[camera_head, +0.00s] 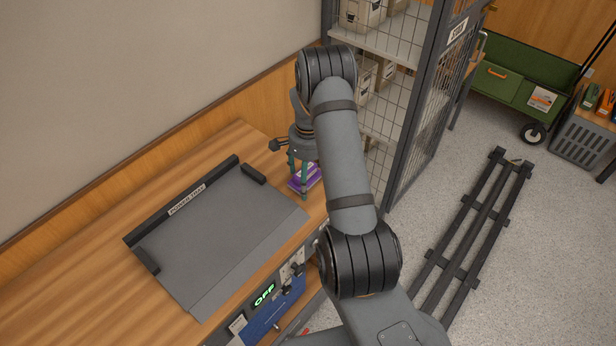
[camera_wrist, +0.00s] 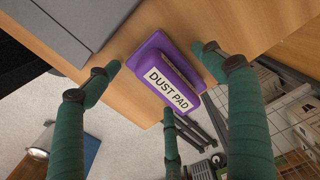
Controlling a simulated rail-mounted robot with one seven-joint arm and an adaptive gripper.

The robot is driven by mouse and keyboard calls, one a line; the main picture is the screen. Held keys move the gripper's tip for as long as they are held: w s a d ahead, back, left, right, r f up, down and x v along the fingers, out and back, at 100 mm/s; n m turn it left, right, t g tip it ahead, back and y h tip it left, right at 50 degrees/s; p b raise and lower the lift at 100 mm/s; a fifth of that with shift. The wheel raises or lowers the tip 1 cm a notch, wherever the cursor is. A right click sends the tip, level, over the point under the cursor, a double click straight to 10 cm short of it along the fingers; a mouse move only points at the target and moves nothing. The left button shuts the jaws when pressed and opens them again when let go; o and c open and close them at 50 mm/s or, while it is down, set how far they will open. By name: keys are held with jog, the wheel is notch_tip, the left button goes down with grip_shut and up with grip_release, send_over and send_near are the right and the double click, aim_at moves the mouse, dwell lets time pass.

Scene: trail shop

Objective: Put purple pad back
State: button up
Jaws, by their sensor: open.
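The purple pad (camera_head: 298,185) is at the right end of the wooden bench, partly hidden behind my gripper. In the wrist view the purple pad (camera_wrist: 162,55) has a raised purple handle and a white label reading "DUST PAD". My gripper (camera_head: 304,176) is above the pad, pointing down, with its green fingers open around it. In the wrist view one finger is left of the pad, one right and one at its lower end. I cannot tell whether any finger touches the pad.
A wire-mesh cage (camera_head: 415,130) with shelved boxes stands close behind my arm. A dark slatted rack (camera_head: 470,235) lies on the floor.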

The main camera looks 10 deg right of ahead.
notch_tip(320, 180, up, 12)
jog(key=shift+r+b, duration=0.2)
jog(key=shift+b, duration=0.5)
jog(key=shift+f, duration=0.1)
notch_tip(320, 180, down, 13)
jog(key=shift+p, duration=0.45)
jog(key=shift+r, duration=2.05)
